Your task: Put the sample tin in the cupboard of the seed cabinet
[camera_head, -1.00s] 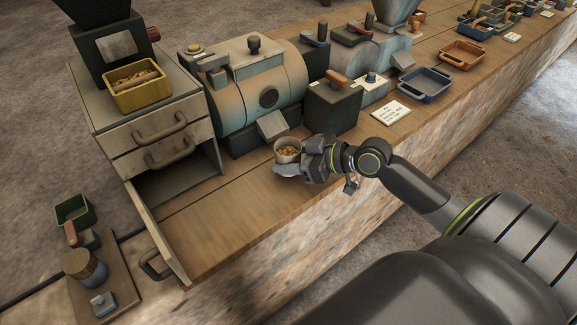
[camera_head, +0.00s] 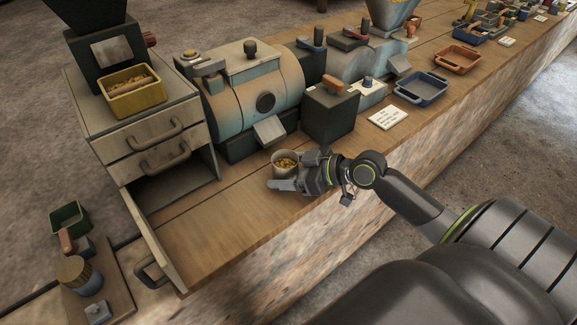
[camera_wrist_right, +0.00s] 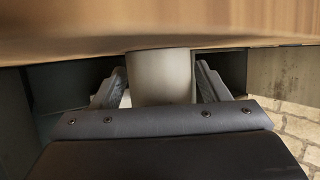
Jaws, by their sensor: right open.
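The sample tin (camera_head: 284,166), a pale cup filled with yellowish grains, stands on the wooden bench below the mill. My right gripper (camera_head: 290,174) is around it with the jaws open, one finger on each side. In the right wrist view the tin (camera_wrist_right: 161,77) is between the two fingers of the gripper (camera_wrist_right: 160,92), and a gap shows beside it. The seed cabinet (camera_head: 105,150) stands at the left, with two closed drawers. Its cupboard (camera_head: 175,188) is below them, and the cupboard door (camera_head: 158,245) hangs open toward the front. My left gripper is out of view.
A blue-grey mill (camera_head: 250,95) and a dark box with an orange lever (camera_head: 328,110) stand behind the tin. A yellow tray (camera_head: 131,92) sits on the cabinet. A small side board (camera_head: 110,285) holds a brush and jar. Bare bench lies between tin and cupboard.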

